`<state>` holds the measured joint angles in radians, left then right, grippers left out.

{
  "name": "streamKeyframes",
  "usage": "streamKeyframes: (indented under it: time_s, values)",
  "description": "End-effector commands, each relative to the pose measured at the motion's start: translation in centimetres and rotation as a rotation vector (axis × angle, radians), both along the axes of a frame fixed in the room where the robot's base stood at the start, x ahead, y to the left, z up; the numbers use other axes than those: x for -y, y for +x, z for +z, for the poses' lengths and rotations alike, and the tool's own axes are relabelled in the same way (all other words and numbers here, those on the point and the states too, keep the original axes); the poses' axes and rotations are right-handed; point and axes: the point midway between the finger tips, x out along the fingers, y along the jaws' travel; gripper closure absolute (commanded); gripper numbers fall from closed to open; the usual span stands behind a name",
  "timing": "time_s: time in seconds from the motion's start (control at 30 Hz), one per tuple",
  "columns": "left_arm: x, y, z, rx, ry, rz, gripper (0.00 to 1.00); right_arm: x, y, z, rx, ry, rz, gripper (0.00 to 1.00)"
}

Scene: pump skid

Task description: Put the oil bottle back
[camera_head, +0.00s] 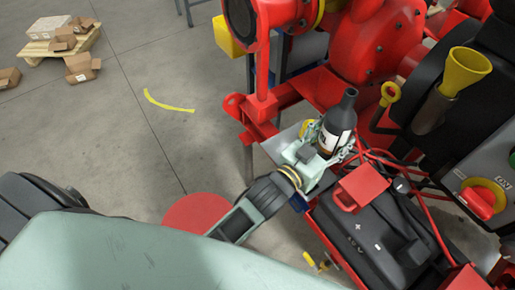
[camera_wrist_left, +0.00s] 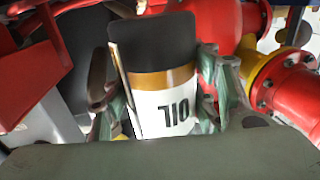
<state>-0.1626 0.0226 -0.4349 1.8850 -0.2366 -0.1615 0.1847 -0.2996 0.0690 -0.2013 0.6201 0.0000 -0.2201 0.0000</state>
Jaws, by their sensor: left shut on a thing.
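The oil bottle (camera_head: 339,124) is black with a white label and a narrow dark neck. In the head view it stands nearly upright over a small grey metal shelf (camera_head: 283,147) beside the red pump frame. My left gripper (camera_head: 322,155) is around its lower part. In the left wrist view the bottle (camera_wrist_left: 160,85) fills the middle, its OIL label upside down, with the fingers of my left gripper (camera_wrist_left: 165,100) on both sides of it. I cannot tell whether the bottle's base touches the shelf. My right gripper is not in view.
A black battery (camera_head: 375,240) with a red terminal cover (camera_head: 361,187) and red cables lies just right of my left gripper. A yellow funnel (camera_head: 463,70) and a panel with a red switch (camera_head: 482,199) are farther right. Open floor lies left.

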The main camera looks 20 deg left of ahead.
Motion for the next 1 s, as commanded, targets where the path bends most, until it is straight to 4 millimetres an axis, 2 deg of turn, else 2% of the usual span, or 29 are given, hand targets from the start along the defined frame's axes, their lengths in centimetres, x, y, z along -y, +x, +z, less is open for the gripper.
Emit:
streamKeyframes:
  time_s: [0.07,0.17,0.5,0.63,0.87,1.0]
  values:
    - [0.3,0.5,-0.3,0.007,-0.002,-0.009,0.79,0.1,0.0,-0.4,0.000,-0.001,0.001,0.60]
    - [-0.4,0.8,-1.0,0.006,0.001,-0.014,0.79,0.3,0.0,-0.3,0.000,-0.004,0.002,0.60]
    - [-7.6,1.9,-5.2,0.003,0.002,-0.012,0.79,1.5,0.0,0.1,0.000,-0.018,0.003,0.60]
    - [-9.6,2.2,-6.5,0.004,0.000,-0.013,0.79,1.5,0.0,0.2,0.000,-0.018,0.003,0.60]
    - [-11.0,2.4,-7.7,0.005,-0.003,-0.013,0.79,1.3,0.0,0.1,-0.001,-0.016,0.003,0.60]
    - [-10.9,2.4,-9.8,0.001,-0.005,-0.012,0.79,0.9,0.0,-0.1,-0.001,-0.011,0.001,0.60]
